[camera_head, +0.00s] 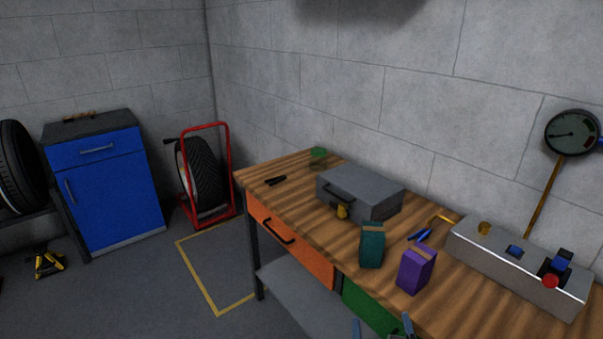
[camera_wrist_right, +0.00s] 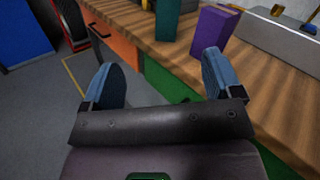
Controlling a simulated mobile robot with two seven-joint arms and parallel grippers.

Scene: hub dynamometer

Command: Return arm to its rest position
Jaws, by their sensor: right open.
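My right gripper (camera_wrist_right: 158,85) shows in the right wrist view with its two blue-grey fingers spread wide and nothing between them. In the head view only the tips of my right gripper (camera_head: 382,328) show at the bottom edge. It is in front of the workbench (camera_head: 300,190), near the green drawer (camera_head: 368,312), and apart from the objects on the top. My left gripper is not in view.
On the workbench stand a teal box (camera_head: 372,246), a purple box (camera_head: 416,270), a grey case (camera_head: 360,192) and a metal control box (camera_head: 515,270) with a red knob. A blue cabinet (camera_head: 105,185) and a red tyre cart (camera_head: 205,180) stand left. Floor between is clear.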

